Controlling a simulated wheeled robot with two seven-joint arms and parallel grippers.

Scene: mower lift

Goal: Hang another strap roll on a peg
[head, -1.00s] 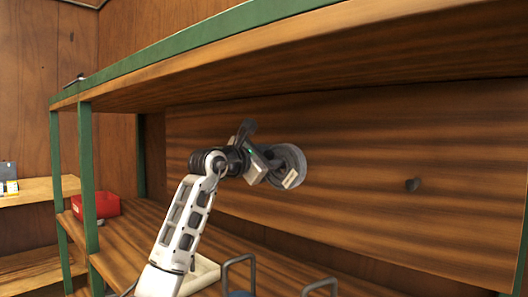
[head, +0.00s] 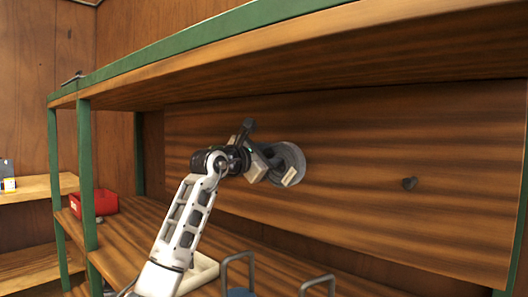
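A grey strap roll (head: 296,160) sits against the wooden back board (head: 345,150), in the middle of the head view. Any peg behind it is hidden. My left gripper (head: 275,165) is right at the roll, in front of its left and lower part. It overlaps the roll, so I cannot tell whether its fingers are closed on it or apart. My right gripper is out of view.
A green-edged shelf (head: 290,47) runs above the board, with a green post (head: 86,175) at left. A red bin (head: 95,203) stands on the lower shelf. Two grey handles (head: 238,257) rise at the bottom.

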